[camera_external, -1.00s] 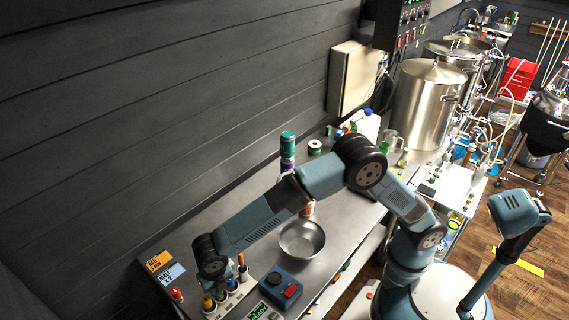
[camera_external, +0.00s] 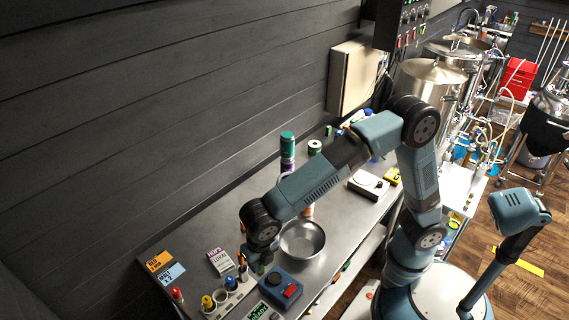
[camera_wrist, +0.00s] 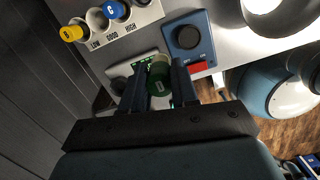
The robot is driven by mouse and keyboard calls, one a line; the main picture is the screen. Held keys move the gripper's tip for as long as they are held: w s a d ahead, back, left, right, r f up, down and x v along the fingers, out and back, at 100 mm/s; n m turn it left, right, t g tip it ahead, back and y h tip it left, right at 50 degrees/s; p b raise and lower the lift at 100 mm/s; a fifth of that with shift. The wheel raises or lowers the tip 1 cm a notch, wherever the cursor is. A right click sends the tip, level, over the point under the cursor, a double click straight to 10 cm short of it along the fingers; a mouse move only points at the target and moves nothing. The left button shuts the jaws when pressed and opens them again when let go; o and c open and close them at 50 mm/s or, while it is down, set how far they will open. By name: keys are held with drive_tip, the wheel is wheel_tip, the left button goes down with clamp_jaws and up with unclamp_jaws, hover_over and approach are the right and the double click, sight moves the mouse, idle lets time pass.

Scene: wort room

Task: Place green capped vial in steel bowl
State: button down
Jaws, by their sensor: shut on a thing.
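My gripper (camera_wrist: 160,88) is shut on the green capped vial (camera_wrist: 158,74), which shows between the two fingers in the wrist view. In the external view my gripper (camera_external: 259,267) hangs left of the steel bowl (camera_external: 318,249), above the area by the blue box and the vial rack; the vial cannot be made out clearly there. The steel bowl stands on the bench, and its inside looks empty. Part of the bowl (camera_wrist: 277,8) shows at the top right of the wrist view.
The white rack (camera_wrist: 127,22) holds several capped vials. A blue box with a dial and red switch (camera_wrist: 188,38) stands between rack and bowl. Stacked jars with a green lid (camera_external: 287,141) stand behind the bowl. A white scale (camera_external: 368,185) sits right of it.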

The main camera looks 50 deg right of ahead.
drive_tip(key=shift+s+d+r, duration=0.1)
drive_tip(key=shift+s+d, duration=0.05)
drive_tip(key=shift+d, duration=0.05)
drive_tip(key=w+d+r, duration=0.1)
drive_tip(key=w+d, duration=0.2)
drive_tip(key=d, duration=2)
wheel_tip(320, 180, down, 10)
drive_tip(key=shift+f, duration=0.2)
drive_tip(key=shift+s, duration=0.1)
drive_tip(key=c, duration=0.8)
unclamp_jaws()
